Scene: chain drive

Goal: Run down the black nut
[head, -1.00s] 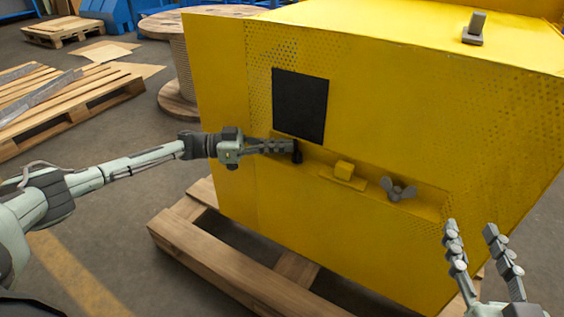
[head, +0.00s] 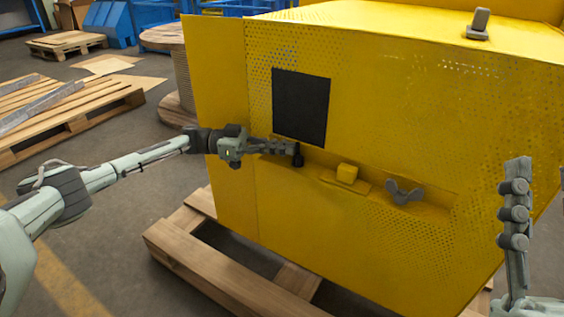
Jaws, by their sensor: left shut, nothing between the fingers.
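The black nut (head: 298,159) is a small dark piece low on the yellow housing's front face, just under the black square panel. My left gripper (head: 290,149) reaches in from the left with its fingers shut and empty. Its fingertips are right at the nut's upper left side and partly cover it; I cannot tell whether they touch it. My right gripper (head: 516,205) stands upright at the right edge. Its fingers line up in this view, so their opening does not show.
The yellow housing (head: 400,110) stands on a wooden pallet (head: 205,262). Right of the nut are a yellow block (head: 347,173) and a grey wing nut (head: 404,192). A grey fitting (head: 479,24) is on top. A cable spool (head: 182,75) and another pallet (head: 60,125) are behind left.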

